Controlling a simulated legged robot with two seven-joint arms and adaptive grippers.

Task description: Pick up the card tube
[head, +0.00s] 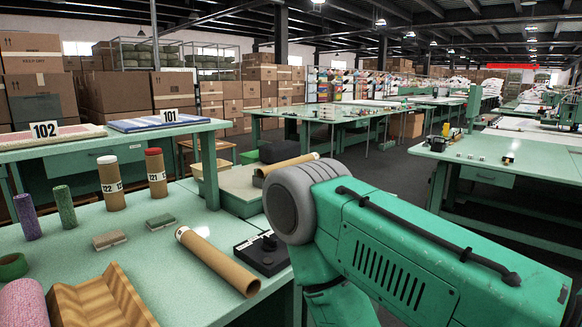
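A brown card tube (218,262) with a white end label lies slanted on the green table (135,240) in front, its near end towards the lower right. Two more card tubes stand upright further back: one with a white cap and the label 122 (111,184), and one with a red cap and the label 121 (156,174). Another tan tube (288,164) lies on a stack behind the table. Neither of my grippers shows in the head view. A large teal housing with a grey round joint covers the right foreground.
A black control box (261,252) sits right of the lying tube. A wooden cradle (102,299), pink roll (23,303), green tape roll (12,266), purple and green yarn cones (65,207) and two small pads (109,240) stand around. Bare table lies between the pads and cradle.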

